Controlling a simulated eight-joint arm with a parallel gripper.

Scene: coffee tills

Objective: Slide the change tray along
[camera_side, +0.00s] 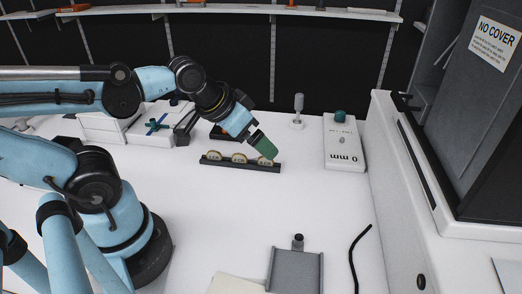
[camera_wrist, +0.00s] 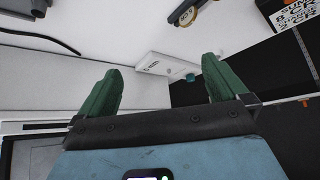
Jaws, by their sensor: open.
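A narrow black tray (camera_side: 242,167), which looks like the change tray, lies on the white table with three round beige pieces (camera_side: 239,158) standing in a row on it. Part of it shows at the top of the wrist view (camera_wrist: 184,11), with a round piece beside it. My gripper (camera_side: 265,147) points down over the tray's right end. Its green fingertips are close to the rightmost piece, and I cannot tell if they touch. In the wrist view my gripper (camera_wrist: 162,84) has its two green fingers wide apart with nothing between them.
A white block (camera_side: 343,143) marked "0 mm" with a teal knob stands right of the tray. A small stand (camera_side: 298,112) is behind. A grey pan (camera_side: 296,272) and a black cable (camera_side: 355,258) lie in front. A grey cabinet (camera_side: 480,110) bounds the right. The table's middle is clear.

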